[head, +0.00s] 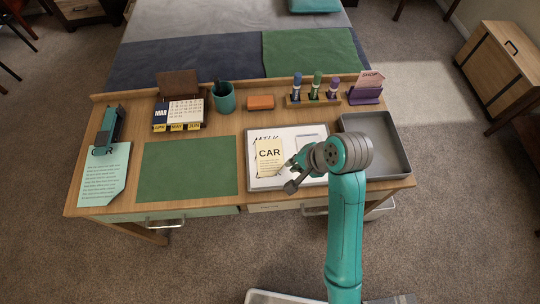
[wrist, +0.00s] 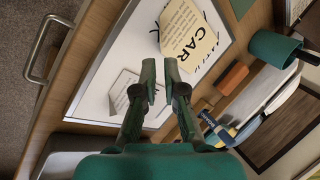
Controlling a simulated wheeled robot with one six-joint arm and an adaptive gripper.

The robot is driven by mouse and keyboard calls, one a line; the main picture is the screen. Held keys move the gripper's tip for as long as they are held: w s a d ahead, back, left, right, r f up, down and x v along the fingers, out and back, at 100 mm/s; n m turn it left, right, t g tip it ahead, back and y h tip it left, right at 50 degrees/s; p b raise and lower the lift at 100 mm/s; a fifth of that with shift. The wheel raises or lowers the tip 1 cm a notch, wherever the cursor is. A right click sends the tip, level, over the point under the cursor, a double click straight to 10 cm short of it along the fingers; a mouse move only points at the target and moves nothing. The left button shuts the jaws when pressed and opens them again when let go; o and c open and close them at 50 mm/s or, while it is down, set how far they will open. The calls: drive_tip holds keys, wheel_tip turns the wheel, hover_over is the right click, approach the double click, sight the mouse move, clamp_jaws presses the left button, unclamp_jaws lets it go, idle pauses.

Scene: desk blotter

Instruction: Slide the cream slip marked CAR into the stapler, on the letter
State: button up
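The cream slip marked CAR (head: 268,160) lies on the left part of a white board; it also shows in the wrist view (wrist: 188,38). The dark and teal stapler (head: 110,126) stands at the far left of the desk, at the top edge of the mint-green letter (head: 103,180). My gripper (head: 289,170) is over the board, just right of the slip. In the wrist view my gripper (wrist: 160,66) has a narrow gap between its fingertips, with nothing seen between them. The slip lies beyond the fingertips.
The white board (head: 322,131) also bears a pale slip (wrist: 123,90) and partly hidden writing. A grey tray (head: 380,123) is at right. A green blotter (head: 188,168) lies clear between letter and board. A calendar (head: 180,112), cup (head: 223,98) and orange block (head: 261,102) stand behind.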

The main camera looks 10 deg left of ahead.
sight(283, 167)
drive_tip(key=shift+x, duration=3)
clamp_jaws()
drive_tip(key=shift+r, duration=0.1)
wheel_tip(283, 167, up, 10)
